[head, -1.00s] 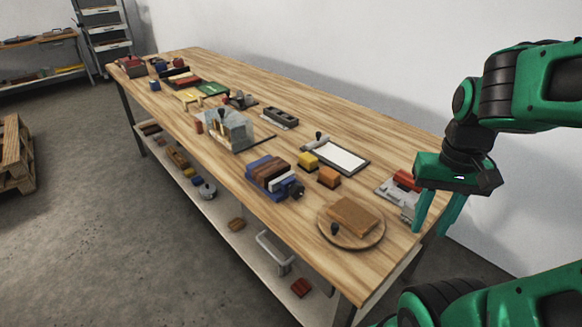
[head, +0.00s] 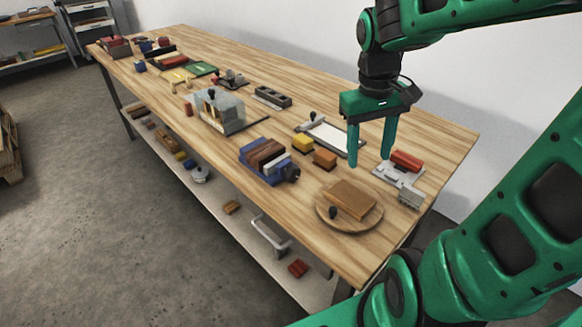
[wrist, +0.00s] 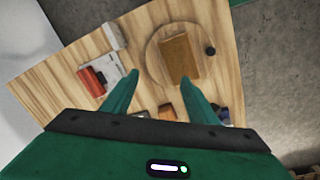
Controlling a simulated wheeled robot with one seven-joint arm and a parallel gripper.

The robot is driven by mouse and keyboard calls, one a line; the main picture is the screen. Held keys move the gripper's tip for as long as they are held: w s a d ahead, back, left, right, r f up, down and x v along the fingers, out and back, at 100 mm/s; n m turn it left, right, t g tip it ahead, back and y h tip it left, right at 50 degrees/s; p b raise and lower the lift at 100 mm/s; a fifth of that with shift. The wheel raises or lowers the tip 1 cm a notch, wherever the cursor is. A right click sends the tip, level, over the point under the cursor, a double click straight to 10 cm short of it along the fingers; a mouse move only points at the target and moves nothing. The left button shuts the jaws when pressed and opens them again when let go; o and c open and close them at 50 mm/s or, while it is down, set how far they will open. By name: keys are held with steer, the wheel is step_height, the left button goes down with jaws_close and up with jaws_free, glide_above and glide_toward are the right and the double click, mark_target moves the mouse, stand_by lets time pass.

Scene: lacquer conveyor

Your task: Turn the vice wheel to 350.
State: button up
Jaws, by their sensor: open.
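The blue vice (head: 254,170) stands near the front edge of the wooden table, with a brown and a pale block between its jaws. Its dark vice wheel (head: 291,174) is on the right end, facing the round board. The wheel's reading is too small to tell. My gripper (head: 369,163) is open and empty, fingers pointing down, above the table to the right of the vice and apart from it. In the wrist view the open fingers (wrist: 160,76) have nothing between them; the vice is mostly hidden behind the right finger.
A round board (head: 325,212) with a brown block (head: 350,198) and a dark knob lies right of the vice. Yellow (head: 302,144) and orange (head: 325,159) blocks sit behind it. A grey fixture with a red part (head: 406,160) stands at the right. A clear-covered box (head: 218,111) is farther left.

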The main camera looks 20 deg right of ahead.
mark_target(293, 168)
steer(key=w+a+n+y, duration=0.1)
steer(key=w+a+n, duration=0.5)
steer(key=w+a, duration=0.65)
steer(key=f, duration=1)
steer(key=shift+s+a+f, duration=0.15)
steer(key=shift+a+f, duration=0.1)
steer(key=shift+f, duration=0.1)
steer(key=shift+c, duration=0.3)
steer(key=c, duration=1)
